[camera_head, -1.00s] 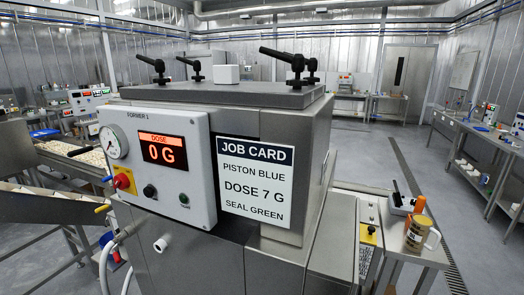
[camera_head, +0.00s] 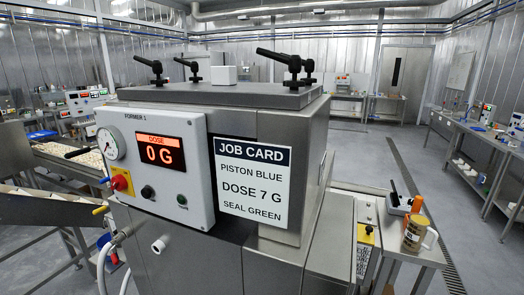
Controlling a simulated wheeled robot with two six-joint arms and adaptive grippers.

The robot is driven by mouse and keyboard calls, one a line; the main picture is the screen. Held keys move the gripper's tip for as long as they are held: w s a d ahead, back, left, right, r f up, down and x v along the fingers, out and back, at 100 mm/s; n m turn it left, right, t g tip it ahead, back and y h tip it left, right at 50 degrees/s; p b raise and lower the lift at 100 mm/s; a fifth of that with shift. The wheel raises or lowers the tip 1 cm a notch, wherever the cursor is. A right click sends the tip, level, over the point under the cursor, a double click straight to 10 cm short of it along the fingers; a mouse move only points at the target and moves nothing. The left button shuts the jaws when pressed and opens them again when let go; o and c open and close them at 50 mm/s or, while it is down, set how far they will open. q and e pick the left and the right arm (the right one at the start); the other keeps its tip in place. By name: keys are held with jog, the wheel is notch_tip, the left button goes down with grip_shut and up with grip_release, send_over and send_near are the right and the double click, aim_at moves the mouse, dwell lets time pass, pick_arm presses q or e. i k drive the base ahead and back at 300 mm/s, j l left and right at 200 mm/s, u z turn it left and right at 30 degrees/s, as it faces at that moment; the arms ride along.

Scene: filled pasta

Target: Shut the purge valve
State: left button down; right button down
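The forming machine (camera_head: 285,130) stands in front of me with a grey control panel (camera_head: 150,205). Nothing is labelled as the purge valve, so I cannot tell for certain which part it is. A blue and red fitting (camera_head: 106,243) hangs lower, beside a white hose (camera_head: 103,265). A white pipe stub (camera_head: 160,244) points out under the panel. Neither of my grippers is in view.
A job card (camera_head: 252,182) is on the machine's front. Open floor lies beyond.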

aim_at(99, 211)
jog(key=u, duration=1.25)
jog(key=z, duration=0.2)
jog(key=i+j+z, duration=0.2)
jog(key=z, duration=0.15)
jog(key=i+j+z, duration=0.65)
jog(key=i+j, duration=0.15)
jog(key=j, duration=0.2)
jog(key=i+j, duration=0.1)
jog(key=j, duration=0.2)
